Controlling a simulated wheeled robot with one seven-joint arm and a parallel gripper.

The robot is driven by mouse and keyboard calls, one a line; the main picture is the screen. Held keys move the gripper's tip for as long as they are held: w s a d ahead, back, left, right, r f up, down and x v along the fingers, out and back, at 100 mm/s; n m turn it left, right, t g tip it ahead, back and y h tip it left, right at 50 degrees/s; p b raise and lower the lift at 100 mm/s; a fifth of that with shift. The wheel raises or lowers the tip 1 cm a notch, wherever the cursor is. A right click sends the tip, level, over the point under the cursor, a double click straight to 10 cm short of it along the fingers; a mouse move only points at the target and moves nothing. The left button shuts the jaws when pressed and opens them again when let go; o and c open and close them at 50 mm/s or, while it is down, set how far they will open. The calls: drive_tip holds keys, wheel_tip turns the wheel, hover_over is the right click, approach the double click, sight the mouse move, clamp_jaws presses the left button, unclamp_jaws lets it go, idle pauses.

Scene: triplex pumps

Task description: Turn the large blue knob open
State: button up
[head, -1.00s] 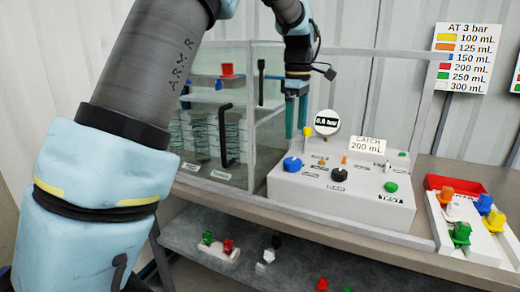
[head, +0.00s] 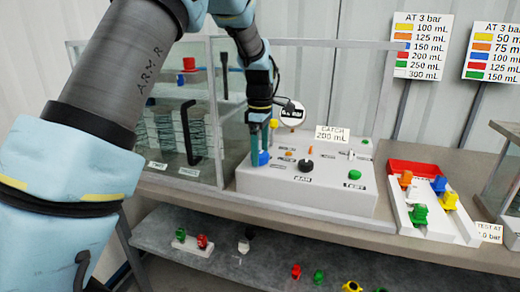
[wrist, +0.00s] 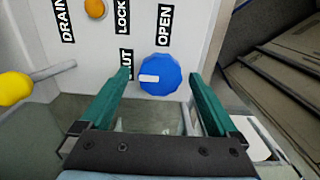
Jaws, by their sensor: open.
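The large blue knob (wrist: 160,76) sits on the white panel in the wrist view, with a white pointer mark on its left part. An OPEN label (wrist: 164,26) is above it and a partly covered label ending in "UT" is to its left. My gripper (wrist: 160,78) is open, its two green fingers on either side of the knob; I cannot tell if they touch it. In the head view the blue knob (head: 261,158) shows at the left of the white control box (head: 300,188), partly hidden by my gripper (head: 259,148), which points down at it.
An orange knob (wrist: 95,8) and a yellow knob (wrist: 15,88) lie left in the wrist view. A black knob (head: 305,165) and green button (head: 355,174) are on the box. A glass tank (head: 190,120) stands left. Coloured parts sit on a tray (head: 440,225) at right.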

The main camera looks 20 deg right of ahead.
drive_tip(key=shift+c, duration=0.3)
drive_tip(key=c, duration=1.3)
drive_tip(key=shift+m, duration=0.3)
drive_tip(key=m, duration=0.3)
drive_tip(key=shift+m+p, duration=0.3)
drive_tip(key=shift+p, duration=0.1)
drive_tip(key=m, duration=0.4)
drive_tip(key=shift+m, duration=0.3)
drive_tip(key=m+p, duration=0.1)
drive_tip(key=m, duration=0.3)
drive_tip(key=shift+m, duration=2.5)
